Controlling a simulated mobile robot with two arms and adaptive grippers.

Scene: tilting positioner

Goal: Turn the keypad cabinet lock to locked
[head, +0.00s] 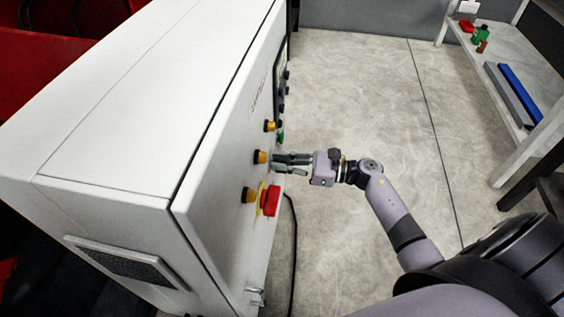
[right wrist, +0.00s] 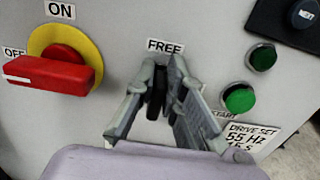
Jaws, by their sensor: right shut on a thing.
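The white cabinet (head: 230,165) stands at the left in the head view, its panel facing right. In the right wrist view a black knob (right wrist: 156,93) sits under a label reading FREE. It stands about upright, and the fingers partly hide it. My right gripper (head: 280,163) reaches the panel from the right and is shut on this knob. It also shows in the right wrist view (right wrist: 160,90), one finger on each side of the knob. I cannot tell whether this knob is the lock. My left gripper is not in view.
A red rotary switch (right wrist: 52,72) on a yellow plate is left of the knob, its handle toward OFF. Green buttons (right wrist: 239,98) are to the right. Orange-yellow knobs (head: 260,157) stick out from the panel. A bench (head: 500,50) stands at the far right, with open floor between.

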